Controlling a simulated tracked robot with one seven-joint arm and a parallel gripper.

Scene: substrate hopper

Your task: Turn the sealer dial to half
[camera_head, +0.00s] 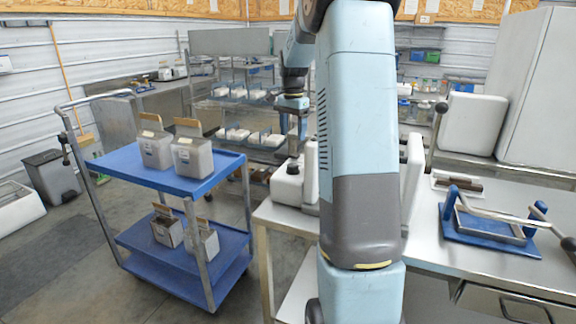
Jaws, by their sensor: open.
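A white machine (288,186) stands on the bench left of my arm, and I take it to be the sealer. A small dark knob-like part (293,168) shows on its top; I cannot tell whether this is the dial or read any setting. My arm hides much of the machine's right side. My gripper (295,139) is small in the view, pointing down above the white machine, with its fingers apart and nothing seen between them. It appears clear of the machine.
A blue cart (120,163) with several open bags stands at left. A blue press-like frame (490,228) and a small tray (457,184) lie on the right bench. A wire rack (240,103) with several white packs stands behind. Floor between cart and bench is narrow.

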